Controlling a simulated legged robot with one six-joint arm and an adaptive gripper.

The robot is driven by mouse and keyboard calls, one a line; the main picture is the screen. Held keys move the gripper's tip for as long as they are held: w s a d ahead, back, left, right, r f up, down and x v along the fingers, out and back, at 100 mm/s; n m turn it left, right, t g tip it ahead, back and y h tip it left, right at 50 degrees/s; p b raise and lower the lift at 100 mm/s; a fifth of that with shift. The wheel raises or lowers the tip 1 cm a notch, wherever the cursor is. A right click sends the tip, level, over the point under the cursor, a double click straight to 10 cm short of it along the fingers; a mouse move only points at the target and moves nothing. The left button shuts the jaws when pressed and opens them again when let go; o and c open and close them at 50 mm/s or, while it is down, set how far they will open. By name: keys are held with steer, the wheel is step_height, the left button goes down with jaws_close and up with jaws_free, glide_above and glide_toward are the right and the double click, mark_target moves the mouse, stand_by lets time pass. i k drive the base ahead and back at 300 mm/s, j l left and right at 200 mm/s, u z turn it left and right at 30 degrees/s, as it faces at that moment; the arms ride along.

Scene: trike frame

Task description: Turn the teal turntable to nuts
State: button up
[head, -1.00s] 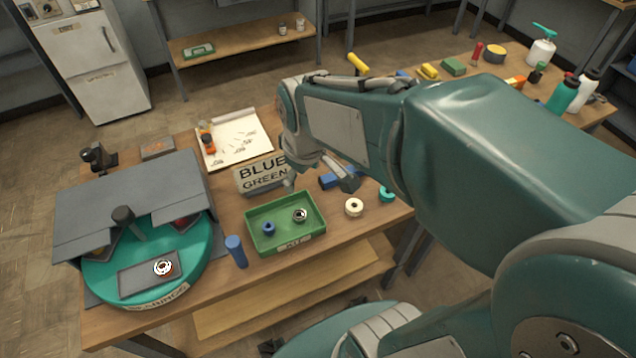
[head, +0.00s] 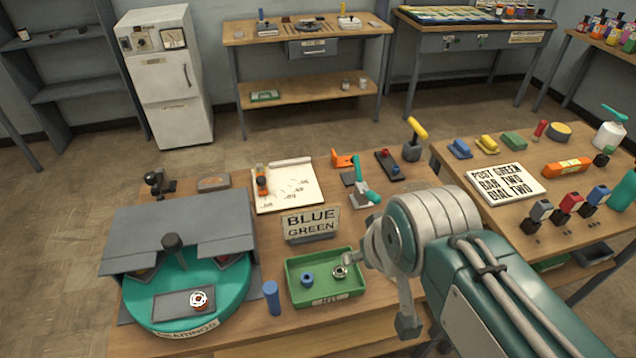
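The teal turntable (head: 232,300) stands at the left end of the bench, partly under a grey cover (head: 185,222). A dark upright knob (head: 173,242) rises at its middle. Its front label (head: 188,332) appears to read "BEARINGS". A grey recessed plate on its front part holds a round bearing-like piece (head: 199,299). Other pieces on it are mostly hidden under the cover. My gripper (head: 385,285) is beside the right end of the green tray, well to the right of the turntable and apart from it. Its fingers are partly hidden by my wrist, so its opening is unclear.
The green kit tray (head: 325,294) holds a blue ring and a metal ring. A blue cylinder (head: 271,297) stands between tray and turntable. A "BLUE GREEN" sign (head: 310,225) stands behind the tray. A paper sheet (head: 287,186) and clamps (head: 365,190) lie farther back.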

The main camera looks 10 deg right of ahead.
mark_target(158, 298)
steer(key=j+u, duration=0.2)
steer(key=j, duration=0.45)
steer(key=i+j+u, duration=0.2)
steer(key=j, duration=0.4)
steer(key=k, duration=0.1)
